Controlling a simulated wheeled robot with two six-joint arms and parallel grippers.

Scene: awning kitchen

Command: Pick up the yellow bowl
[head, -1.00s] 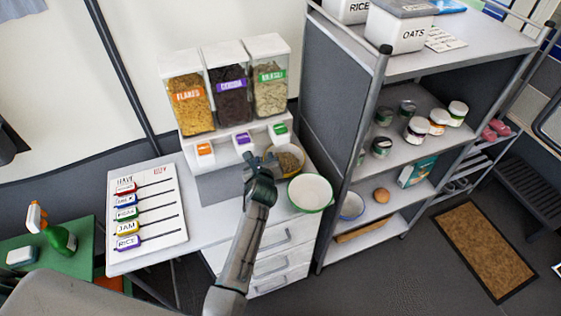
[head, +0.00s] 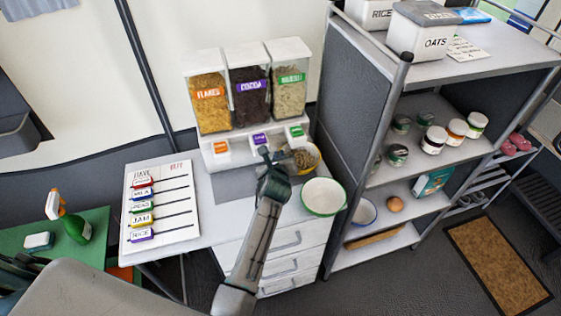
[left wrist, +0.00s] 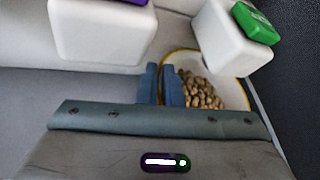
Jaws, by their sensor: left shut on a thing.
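The yellow bowl (head: 318,160) has a yellow rim and holds brown, nut-like pieces. It is at the back of the white counter, below the green-labelled dispenser spout, partly hidden by my left gripper (head: 277,157). My left gripper is shut on the bowl's left rim. In the left wrist view, the blue fingers (left wrist: 161,84) are close together at the near-left edge of the bowl (left wrist: 236,95). Whether the bowl touches the counter is hard to tell. My right gripper is not in view.
Dispensers (head: 247,88) stand right behind the gripper, their spouts close above the bowl. A white bowl with a green rim (head: 323,196) stands just in front. A grey shelf unit (head: 350,100) rises at the right. A label board (head: 160,205) lies at the left.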

